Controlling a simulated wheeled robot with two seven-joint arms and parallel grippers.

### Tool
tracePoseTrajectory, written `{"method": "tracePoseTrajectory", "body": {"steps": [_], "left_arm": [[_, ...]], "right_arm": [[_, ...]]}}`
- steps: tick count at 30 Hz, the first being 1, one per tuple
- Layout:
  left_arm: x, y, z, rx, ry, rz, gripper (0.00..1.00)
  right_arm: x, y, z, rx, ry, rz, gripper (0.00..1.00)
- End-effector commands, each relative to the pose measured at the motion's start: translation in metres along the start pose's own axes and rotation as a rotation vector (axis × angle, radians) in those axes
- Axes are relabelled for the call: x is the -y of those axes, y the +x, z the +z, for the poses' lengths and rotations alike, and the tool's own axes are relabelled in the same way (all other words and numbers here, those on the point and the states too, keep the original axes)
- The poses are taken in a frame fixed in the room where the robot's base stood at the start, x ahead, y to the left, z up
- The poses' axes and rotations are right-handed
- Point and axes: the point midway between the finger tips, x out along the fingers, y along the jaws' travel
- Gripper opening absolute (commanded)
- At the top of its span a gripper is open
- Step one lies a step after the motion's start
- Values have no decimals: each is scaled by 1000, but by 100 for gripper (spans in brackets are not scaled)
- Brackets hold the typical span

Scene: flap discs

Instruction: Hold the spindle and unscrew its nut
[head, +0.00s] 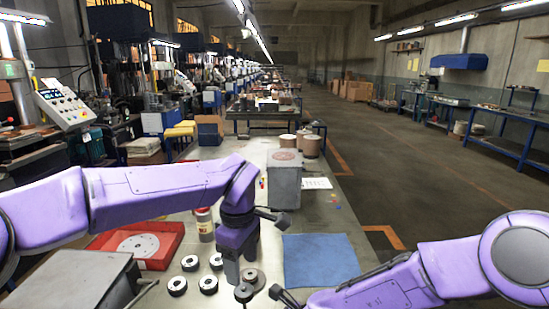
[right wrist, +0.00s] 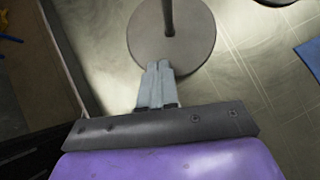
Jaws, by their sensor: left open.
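In the right wrist view a grey round base (right wrist: 150,42) has a thin upright rod (right wrist: 167,16) at its middle, which looks like the spindle; its upper end is out of frame. I cannot make out the nut. My right gripper (right wrist: 158,66) has its pale fingers together over the near edge of this base, short of the rod. In the head view my right gripper (head: 275,291) shows dark at the bottom, right of a grey disc (head: 244,293). My left gripper (head: 234,280) is open and points down among the discs, partly hiding what is below it.
Several dark ring-shaped discs (head: 208,285) lie left of my left gripper. A red tray (head: 168,232) holding a pale disc, a metal box (head: 65,280) and a can (head: 205,228) stand left. A blue mat (head: 320,260) lies right. A grey box (head: 285,185) stands behind.

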Motion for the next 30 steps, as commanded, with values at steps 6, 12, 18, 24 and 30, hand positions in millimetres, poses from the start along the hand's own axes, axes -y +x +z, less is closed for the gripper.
{"method": "tracePoseTrajectory", "body": {"steps": [6,12,18,24,30], "left_arm": [[0,0,0,0,0,0,64],[0,0,0,0,0,0,64],[0,0,0,0,0,0,64],[0,0,0,0,0,0,64],[0,0,0,0,0,0,64]], "right_arm": [[0,0,0,0,0,0,0],[0,3,-3,0,2,0,0],[0,6,-5,1,0,0,0],[0,9,-8,1,0,1,0],[0,9,-7,0,0,1,0]]}}
